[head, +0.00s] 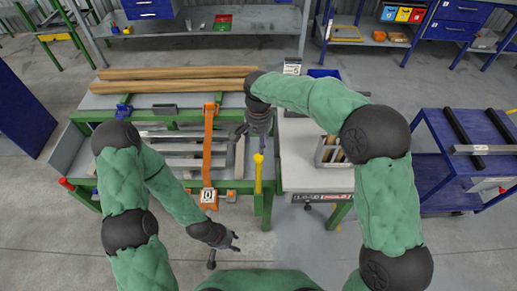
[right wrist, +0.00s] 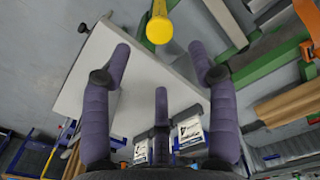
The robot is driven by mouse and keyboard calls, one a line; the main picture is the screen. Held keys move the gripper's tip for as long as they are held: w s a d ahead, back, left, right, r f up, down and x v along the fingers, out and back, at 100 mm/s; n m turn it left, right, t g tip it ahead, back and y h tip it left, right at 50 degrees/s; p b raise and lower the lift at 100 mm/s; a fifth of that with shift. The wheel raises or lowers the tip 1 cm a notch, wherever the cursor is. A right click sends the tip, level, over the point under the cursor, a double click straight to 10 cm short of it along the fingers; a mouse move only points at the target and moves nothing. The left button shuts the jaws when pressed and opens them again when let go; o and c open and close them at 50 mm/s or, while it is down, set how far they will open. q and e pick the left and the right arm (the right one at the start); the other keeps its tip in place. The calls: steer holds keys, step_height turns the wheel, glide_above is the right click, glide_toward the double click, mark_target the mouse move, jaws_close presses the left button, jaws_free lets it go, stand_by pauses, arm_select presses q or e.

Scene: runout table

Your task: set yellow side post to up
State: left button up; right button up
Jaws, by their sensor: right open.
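The yellow side post (head: 258,174) is at the right end of the green table frame in the head view. Its round knob (right wrist: 159,29) shows near the top of the right wrist view. I cannot tell from these views whether the post is upright or folded down. My right gripper (head: 257,140) points down close above the post's knob end. In the right wrist view its fingers (right wrist: 160,62) are spread, with the knob beyond the tips and nothing between them. My left gripper (head: 228,245) is low in front of the table, fingers apart and empty, away from the post.
An orange arm (head: 208,145) crosses the runout table (head: 232,112) left of the post. Wooden beams (head: 175,78) lie at the back. A white-topped bench (head: 300,170) with a bin stands right of the post. A blue cart (head: 440,190) is farther right.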

steer(key=shift+r, duration=1.9)
steer(key=shift+s+f, duration=0.1)
